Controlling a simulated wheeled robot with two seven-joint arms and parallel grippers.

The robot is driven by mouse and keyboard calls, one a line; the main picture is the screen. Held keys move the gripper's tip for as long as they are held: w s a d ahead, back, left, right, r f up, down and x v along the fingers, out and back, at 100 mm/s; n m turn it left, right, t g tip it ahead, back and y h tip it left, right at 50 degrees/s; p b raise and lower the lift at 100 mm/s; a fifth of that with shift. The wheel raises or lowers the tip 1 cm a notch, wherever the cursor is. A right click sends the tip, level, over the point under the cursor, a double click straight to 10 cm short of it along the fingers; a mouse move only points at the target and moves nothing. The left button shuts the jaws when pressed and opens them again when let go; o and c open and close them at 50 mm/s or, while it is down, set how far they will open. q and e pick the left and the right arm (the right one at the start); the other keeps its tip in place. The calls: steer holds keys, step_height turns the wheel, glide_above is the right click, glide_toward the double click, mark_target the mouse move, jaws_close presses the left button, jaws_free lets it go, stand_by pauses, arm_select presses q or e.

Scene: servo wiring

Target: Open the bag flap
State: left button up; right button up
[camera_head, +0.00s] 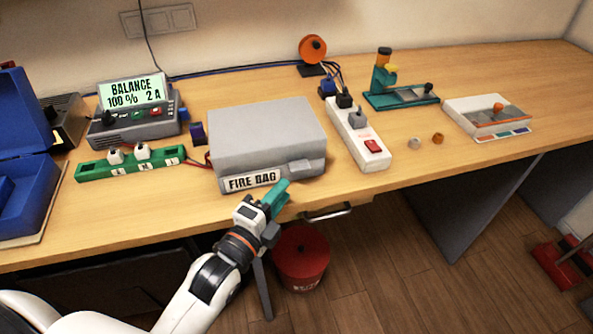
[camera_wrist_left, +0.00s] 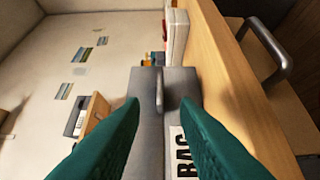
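The grey fire bag (camera_head: 265,138) sits on the desk, its flap lying flat and closed over the top. A white "FIRE BAG" label (camera_head: 254,180) is on its front, and a grey tab (camera_head: 300,167) sticks out at the front right. My left gripper (camera_head: 281,191) is just in front of the bag, below the tab. In the left wrist view my left gripper (camera_wrist_left: 159,103) has its teal fingers apart, with the tab (camera_wrist_left: 159,90) ahead between them and nothing held. Part of the label (camera_wrist_left: 176,150) shows behind the right finger. My right gripper is out of view.
A white power strip (camera_head: 357,140) stands right of the bag; a green strip (camera_head: 130,162) and balance charger (camera_head: 135,113) stand left. A drawer handle (camera_head: 328,213) juts from the desk's front edge. A red bucket (camera_head: 301,258) is on the floor below.

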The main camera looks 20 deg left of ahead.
arm_select(q)
steer(key=w, duration=0.3)
steer(key=w+d, duration=0.1)
steer(key=w, duration=0.2)
steer(key=shift+w+d, duration=0.2)
steer(key=shift+w, duration=0.15)
jaws_close()
